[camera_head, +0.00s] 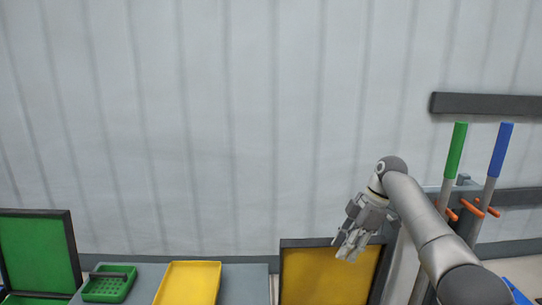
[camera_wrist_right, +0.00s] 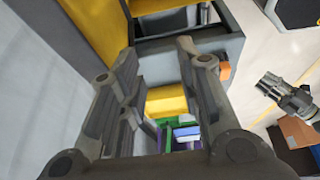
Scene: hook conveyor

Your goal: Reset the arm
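My right arm comes in from the right in the head view, and its gripper (camera_head: 350,245) hangs in the air in front of the yellow panel. In the right wrist view the two fingers of this gripper (camera_wrist_right: 156,58) stand apart with nothing between their tips. Green, blue and purple items (camera_wrist_right: 182,134) show beyond and below the fingers, partly hidden by them. Another gripper (camera_wrist_right: 283,92), seemingly my left one, shows small at the right of the wrist view; its opening is unclear. The left arm is not in the head view.
A dark-framed yellow panel (camera_head: 322,278) stands below the right gripper. Levers with a green handle (camera_head: 455,150) and a blue handle (camera_head: 500,150) stand to the right. A yellow tray (camera_head: 190,284), green basket (camera_head: 109,286) and green panel (camera_head: 36,252) are at left. A cardboard box (camera_wrist_right: 298,132) lies below.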

